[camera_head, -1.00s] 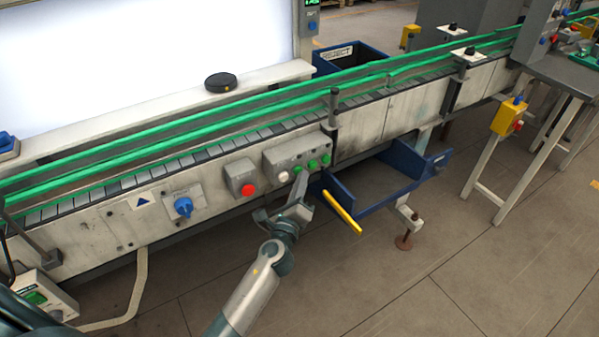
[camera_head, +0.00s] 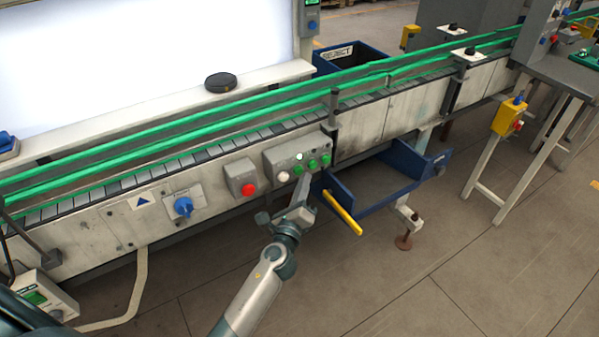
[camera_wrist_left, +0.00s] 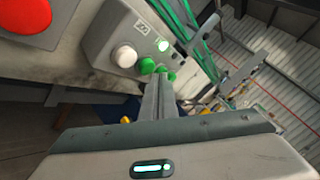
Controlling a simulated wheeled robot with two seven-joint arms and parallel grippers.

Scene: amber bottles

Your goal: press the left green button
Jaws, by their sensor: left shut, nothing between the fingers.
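A grey control box (camera_head: 270,163) on the conveyor's side carries a white button (camera_head: 283,176) and a row of green buttons. The left green button (camera_head: 298,170) is beside the white one, with two more green buttons (camera_head: 312,163) to its right. My left gripper (camera_head: 304,182) is shut and empty, just below and in front of the left green button. In the wrist view its fingertips (camera_wrist_left: 160,78) lie close by that button (camera_wrist_left: 147,66); contact cannot be told. My right gripper is not in view.
A red button (camera_head: 249,189) on its own box and a blue rotary switch (camera_head: 183,206) lie to the left. Floor in front is free.

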